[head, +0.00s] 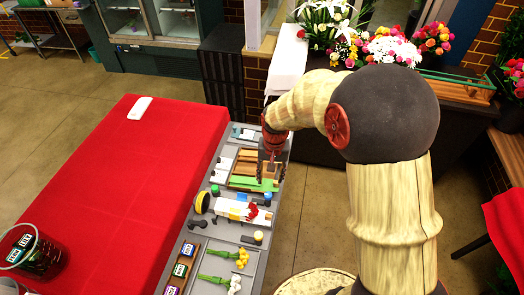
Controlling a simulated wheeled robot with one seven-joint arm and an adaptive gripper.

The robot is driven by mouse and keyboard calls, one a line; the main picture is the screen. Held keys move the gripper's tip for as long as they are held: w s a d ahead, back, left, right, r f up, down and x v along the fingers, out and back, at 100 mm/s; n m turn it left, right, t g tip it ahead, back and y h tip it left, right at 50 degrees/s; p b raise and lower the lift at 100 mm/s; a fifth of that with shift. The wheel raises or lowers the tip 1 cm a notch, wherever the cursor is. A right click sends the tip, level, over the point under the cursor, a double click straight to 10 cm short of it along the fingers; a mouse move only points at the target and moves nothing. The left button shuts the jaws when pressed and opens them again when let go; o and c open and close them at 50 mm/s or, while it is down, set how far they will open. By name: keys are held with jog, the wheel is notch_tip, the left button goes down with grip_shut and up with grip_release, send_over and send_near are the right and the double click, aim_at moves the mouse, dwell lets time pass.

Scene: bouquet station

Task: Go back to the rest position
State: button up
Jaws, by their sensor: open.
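My arm reaches from the right side of the head view over the grey tray table. My gripper (269,168) points down at the far part of the grey station (262,254), above a wooden holder (248,168) and a green strip (252,184). Its two fingers are apart and I see nothing held between them. How high it is above the holder I cannot tell. My own arm hides part of the background.
A red-covered table (130,190) stands to the left, with a white item (140,107) and a basket (36,250) on it. Bouquets (390,47) stand behind.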

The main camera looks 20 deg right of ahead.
jog(key=s+r+n+t+b, duration=0.2)
jog(key=s+r+b, duration=0.2)
jog(key=s+r, duration=0.3)
jog(key=s+r+n+t+b, duration=0.2)
jog(key=s+r+b, duration=0.3)
jog(key=s, duration=0.8)
notch_tip(320, 180, up, 3)
jog(key=shift+s+a+r+t, duration=0.15)
jog(key=shift+s+a+t, duration=0.05)
jog(key=shift+t, duration=0.5)
dwell(0.8)
